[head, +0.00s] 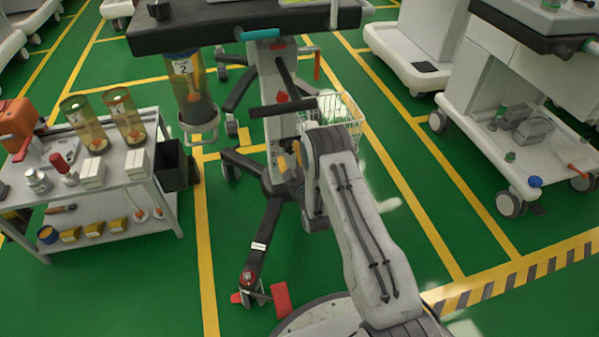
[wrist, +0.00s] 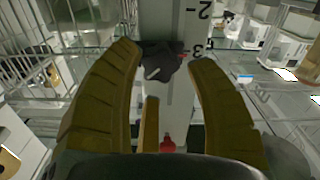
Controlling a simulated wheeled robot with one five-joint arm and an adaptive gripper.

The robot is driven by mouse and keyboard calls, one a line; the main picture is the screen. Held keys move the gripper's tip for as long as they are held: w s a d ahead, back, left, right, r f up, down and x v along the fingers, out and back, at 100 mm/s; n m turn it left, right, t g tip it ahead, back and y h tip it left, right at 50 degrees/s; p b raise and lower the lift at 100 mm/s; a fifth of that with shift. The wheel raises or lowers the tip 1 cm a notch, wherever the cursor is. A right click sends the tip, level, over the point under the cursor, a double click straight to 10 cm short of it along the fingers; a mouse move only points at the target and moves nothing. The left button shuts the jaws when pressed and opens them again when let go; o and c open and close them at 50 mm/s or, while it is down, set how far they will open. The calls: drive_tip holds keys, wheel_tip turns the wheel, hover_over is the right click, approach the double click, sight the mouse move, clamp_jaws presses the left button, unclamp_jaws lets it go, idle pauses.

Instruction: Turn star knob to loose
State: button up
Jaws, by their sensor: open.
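The dark star knob (wrist: 160,60) shows in the wrist view, on a pale upright column (wrist: 185,105) marked with the numbers 2 and 3. The knob carries a whitish mark, and a small red mark shows at its right. My gripper (wrist: 165,62) is open, with one yellow-brown finger on each side of the knob; I cannot tell whether either touches it. In the head view my gripper (head: 291,163) is at the cart's column, low under the cart top. The knob cannot be made out in the head view, where my gripper and arm cover that area.
A white wire basket (head: 343,112) hangs right of the column. The cart's dark leg (head: 266,235) reaches forward to a red-pedalled caster (head: 248,290). A side table (head: 120,175) with canisters stands left. Another cart (head: 490,120) stands right. Green floor between is clear.

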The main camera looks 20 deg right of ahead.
sight(292, 150)
drive_tip(key=s, duration=0.8)
drive_tip(key=shift+s, duration=0.15)
drive_tip(key=shift+s+r+p, duration=0.1)
drive_tip(key=shift+r+p, duration=0.35)
drive_tip(key=shift+p, duration=0.15)
drive_tip(key=w+m+p, duration=0.2)
drive_tip(key=w+m, duration=0.1)
drive_tip(key=w, duration=0.2)
drive_tip(key=shift+w+f+m, duration=0.2)
drive_tip(key=shift+f+m, duration=0.25)
drive_tip(key=shift+m, duration=0.55)
drive_tip(key=w+b, duration=0.2)
drive_tip(key=w, duration=0.3)
drive_tip(key=shift+w+b, duration=0.25)
drive_tip(key=shift+b, duration=0.1)
drive_tip(key=shift+w, duration=0.8)
